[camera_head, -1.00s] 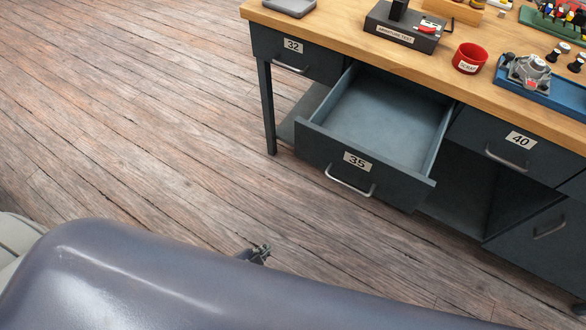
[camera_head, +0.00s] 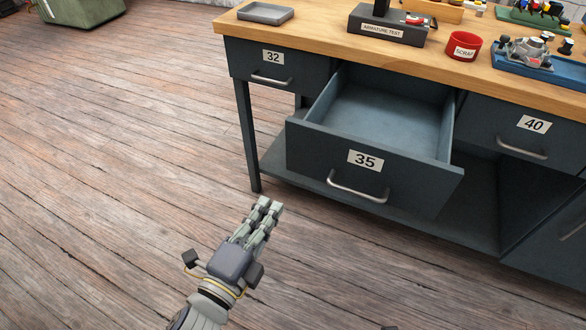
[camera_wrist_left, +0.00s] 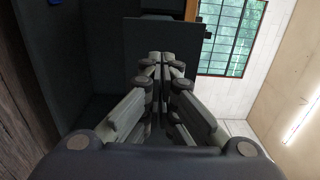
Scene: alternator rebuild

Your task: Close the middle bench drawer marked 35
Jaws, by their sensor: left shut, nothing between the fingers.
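The middle drawer marked 35 (camera_head: 320,160) is pulled out from the bench and looks empty. Its label (camera_head: 365,160) and bar handle (camera_head: 357,187) face me. My left gripper (camera_head: 268,205) is shut and empty, low in front of the drawer and to the left of its handle, apart from it. In the left wrist view its fingers (camera_wrist_left: 166,58) are together, with a dark panel (camera_wrist_left: 165,40) beyond them; I cannot tell for sure which part of the bench it is.
Drawer 32 (camera_head: 275,72) on the left and drawer 40 (camera_head: 515,138) on the right are shut. The wooden bench top (camera_head: 330,38) holds a grey tray (camera_head: 265,12), an armature test box (camera_head: 388,28) and a red scrap cup (camera_head: 464,46).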

